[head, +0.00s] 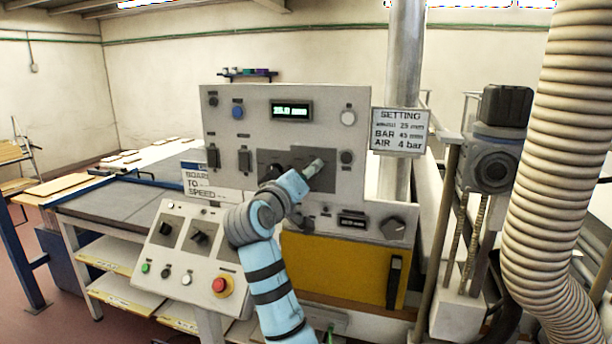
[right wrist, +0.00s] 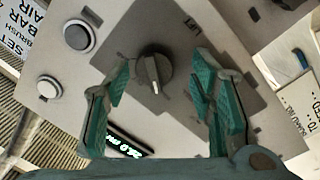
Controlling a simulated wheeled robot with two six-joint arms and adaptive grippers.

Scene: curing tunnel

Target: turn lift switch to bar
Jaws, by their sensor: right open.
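The lift switch (right wrist: 155,72) is a dark round knob on a dark grey plate marked LIFT in the right wrist view. A pale pointer line on it points toward the bottom of that view, roughly toward the green display. My right gripper (head: 303,172) is in front of this plate in the head view and largely covers the switch there. In the right wrist view its two teal fingers are spread apart, one on each side of the knob, with nothing held. I cannot tell whether the fingertips reach to the knob's depth. My left gripper is not in view.
A green display (head: 291,111) sits above the plate. A setting sign (head: 400,131) lists BAR 45 mm and AIR 4 bar. A lower console (head: 183,258) has knobs and a red stop button (head: 222,286). A ribbed hose (head: 560,160) stands at right.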

